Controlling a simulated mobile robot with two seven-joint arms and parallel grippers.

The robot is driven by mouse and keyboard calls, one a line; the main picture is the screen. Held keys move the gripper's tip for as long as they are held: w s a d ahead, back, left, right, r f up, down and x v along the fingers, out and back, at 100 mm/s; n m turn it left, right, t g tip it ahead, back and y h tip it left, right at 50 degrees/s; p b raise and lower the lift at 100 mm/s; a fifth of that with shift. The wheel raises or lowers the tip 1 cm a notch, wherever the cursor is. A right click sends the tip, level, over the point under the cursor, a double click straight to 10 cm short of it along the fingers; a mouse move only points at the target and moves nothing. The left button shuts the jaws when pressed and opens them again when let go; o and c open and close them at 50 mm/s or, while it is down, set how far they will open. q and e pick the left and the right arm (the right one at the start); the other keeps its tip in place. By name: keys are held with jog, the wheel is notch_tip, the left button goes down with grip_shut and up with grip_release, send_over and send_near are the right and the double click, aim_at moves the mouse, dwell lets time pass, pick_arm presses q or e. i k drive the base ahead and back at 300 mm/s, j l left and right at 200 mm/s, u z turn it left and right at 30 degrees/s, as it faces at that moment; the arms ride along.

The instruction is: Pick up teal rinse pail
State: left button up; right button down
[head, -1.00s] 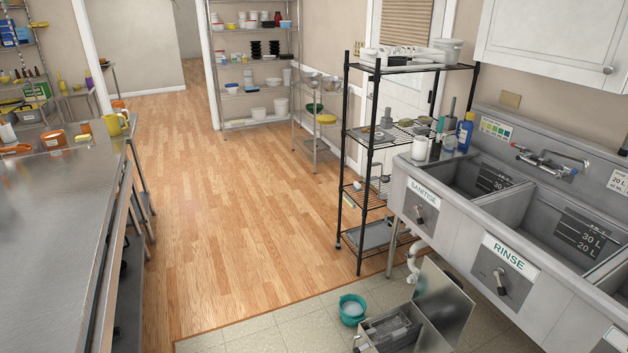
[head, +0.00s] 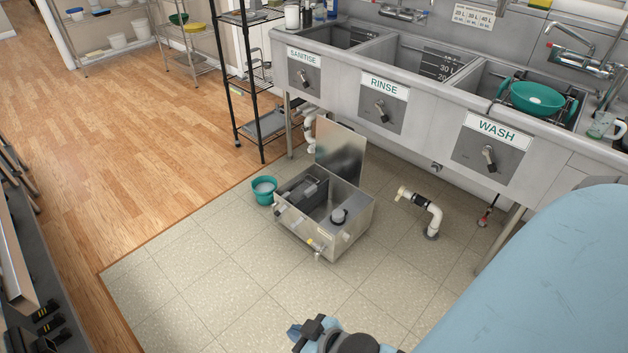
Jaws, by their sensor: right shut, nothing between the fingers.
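The teal rinse pail (head: 264,190) stands upright on the tiled floor, just left of the open steel box. Its inside looks pale; I cannot tell what is in it. My right gripper (head: 335,338) shows at the bottom edge, partly cut off by the frame. It is shut and empty, well in front of the pail and apart from it. My left gripper is not in view.
An open steel box (head: 350,225) with a raised lid stands right beside the pail. A white pipe (head: 432,215) rises from the floor to its right. The three-basin sink (head: 425,105) and black wire rack (head: 237,75) stand behind. Tiles in front are clear.

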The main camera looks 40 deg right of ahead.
aim_at(263, 187)
jog(key=z, duration=1.15)
